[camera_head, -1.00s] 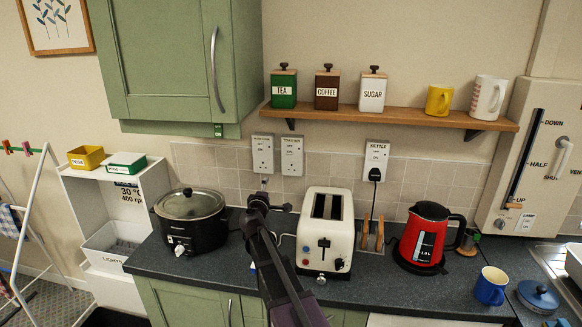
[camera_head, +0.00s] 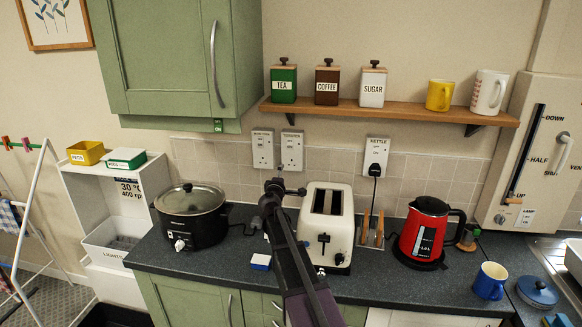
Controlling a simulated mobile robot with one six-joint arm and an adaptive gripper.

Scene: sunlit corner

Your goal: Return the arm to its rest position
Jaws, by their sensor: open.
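My gripper (camera_head: 275,186) is at the end of my dark arm, which reaches up from the bottom of the head view. It is in front of the tiled wall, between the black slow cooker (camera_head: 191,217) and the cream toaster (camera_head: 326,226). The jaws are small in this view and hold nothing that I can see. My arm hides part of the worktop and the toaster's left edge.
A blue and white block (camera_head: 261,262) lies on the worktop (camera_head: 225,262) left of my arm. A red kettle (camera_head: 424,232) and blue mug (camera_head: 490,281) stand to the right. Wall sockets (camera_head: 291,151) are behind the gripper. A shelf (camera_head: 400,114) with canisters and mugs is above.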

